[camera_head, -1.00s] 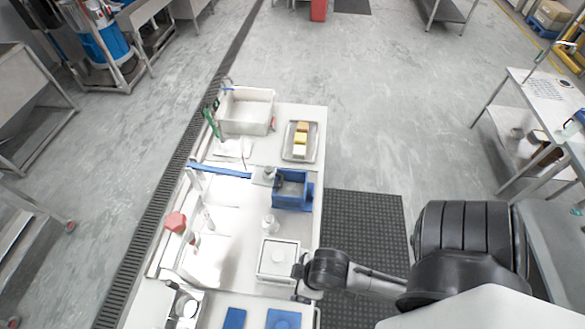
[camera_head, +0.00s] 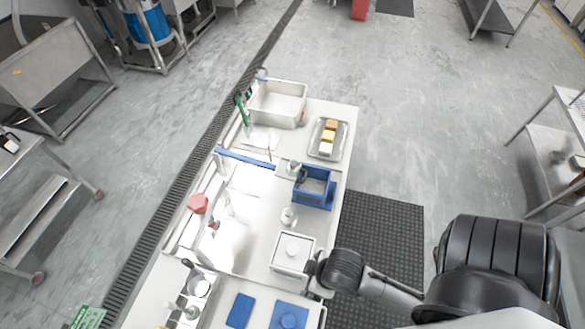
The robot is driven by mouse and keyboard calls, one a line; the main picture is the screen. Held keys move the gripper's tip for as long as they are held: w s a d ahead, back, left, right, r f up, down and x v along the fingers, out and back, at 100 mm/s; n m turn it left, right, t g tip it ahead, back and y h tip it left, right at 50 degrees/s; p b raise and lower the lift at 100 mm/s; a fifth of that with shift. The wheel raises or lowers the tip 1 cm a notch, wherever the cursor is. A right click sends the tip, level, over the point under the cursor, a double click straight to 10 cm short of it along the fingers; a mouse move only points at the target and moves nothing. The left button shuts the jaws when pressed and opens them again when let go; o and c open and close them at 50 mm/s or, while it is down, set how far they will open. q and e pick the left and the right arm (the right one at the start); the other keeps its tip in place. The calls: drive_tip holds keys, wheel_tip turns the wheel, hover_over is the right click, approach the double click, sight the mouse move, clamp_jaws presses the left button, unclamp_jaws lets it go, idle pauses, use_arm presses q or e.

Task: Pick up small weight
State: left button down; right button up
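A small pale, knob-shaped piece (camera_head: 289,217), which may be the small weight, stands on the white table between the blue bin and a white square box. Another small pale piece (camera_head: 293,167) stands beside the blue bin. More small metallic pieces (camera_head: 191,312) sit at the lower left of the table; I cannot tell which is a weight. My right arm comes in from the right, and its gripper (camera_head: 312,272) is at the right side of the white square box (camera_head: 293,253). Its fingers are too small and dark to read. My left gripper is out of view.
The white table (camera_head: 340,115) holds a blue bin (camera_head: 314,187), a tray with yellow blocks (camera_head: 327,138), a white tub (camera_head: 277,103), a red piece (camera_head: 198,204) and blue pads (camera_head: 240,310). A dark mat (camera_head: 395,235) lies on the floor at right.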

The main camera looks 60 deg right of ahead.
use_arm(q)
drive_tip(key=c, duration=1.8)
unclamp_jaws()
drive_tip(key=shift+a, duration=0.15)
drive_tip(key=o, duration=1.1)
